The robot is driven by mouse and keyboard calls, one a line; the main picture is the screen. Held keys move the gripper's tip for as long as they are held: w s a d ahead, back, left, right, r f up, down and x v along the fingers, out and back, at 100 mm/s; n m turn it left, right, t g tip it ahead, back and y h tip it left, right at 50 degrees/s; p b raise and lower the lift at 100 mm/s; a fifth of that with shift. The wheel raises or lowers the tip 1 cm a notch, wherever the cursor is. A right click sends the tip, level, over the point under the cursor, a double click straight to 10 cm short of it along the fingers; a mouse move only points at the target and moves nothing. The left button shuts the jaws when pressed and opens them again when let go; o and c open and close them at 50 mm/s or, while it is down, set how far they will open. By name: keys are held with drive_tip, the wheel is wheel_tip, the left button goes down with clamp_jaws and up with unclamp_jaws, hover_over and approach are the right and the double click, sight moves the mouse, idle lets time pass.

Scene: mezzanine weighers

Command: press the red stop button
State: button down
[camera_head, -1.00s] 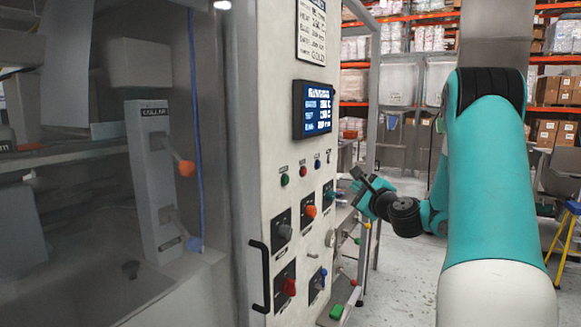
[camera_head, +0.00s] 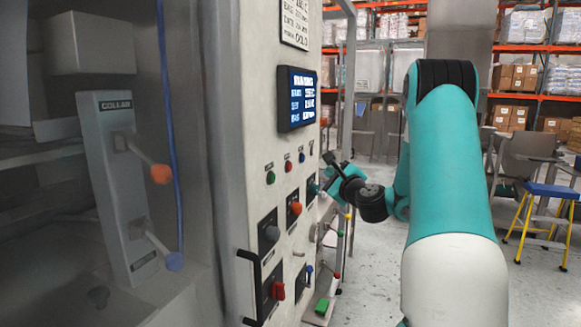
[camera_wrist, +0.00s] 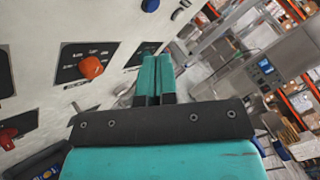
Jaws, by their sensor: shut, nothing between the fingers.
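A small red button (camera_head: 288,166) sits on the pale control panel (camera_head: 262,148), between a green button (camera_head: 270,178) and a blue button (camera_head: 301,158), below the lit screen. My gripper (camera_head: 326,172) is at the panel's right side in the head view, right of and slightly below the red button, near a teal knob (camera_head: 313,189). In the wrist view my gripper's teal fingers (camera_wrist: 154,66) are together with nothing between them. They point up past the panel, below the blue button (camera_wrist: 150,5). The red button is not seen in the wrist view. No contact with the panel is visible.
Knobs stick out of the panel: an orange one (camera_head: 296,208) and a red one (camera_head: 278,291). A black handle (camera_head: 250,285) projects at its lower left edge. A stool with a blue seat (camera_head: 550,190) stands far right. Open floor lies behind my arm.

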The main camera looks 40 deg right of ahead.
sight(290, 167)
drive_tip(key=w+a+p, duration=0.3)
drive_tip(key=w+p, duration=0.2)
drive_tip(key=w, duration=0.2)
drive_tip(key=shift+w, duration=0.15)
drive_tip(key=shift+w+p, duration=0.15)
drive_tip(key=shift+p, duration=0.2)
idle(1.6)
drive_tip(key=shift+w+a, duration=0.15)
drive_tip(key=shift+w, duration=0.1)
drive_tip(key=shift+w+a+p, duration=0.15)
drive_tip(key=shift+w+p, duration=0.25)
drive_tip(key=shift+p, duration=0.35)
idle(0.4)
drive_tip(key=shift+s+d+b, duration=0.3)
drive_tip(key=shift+s+b, duration=0.5)
drive_tip(key=shift+b, duration=0.15)
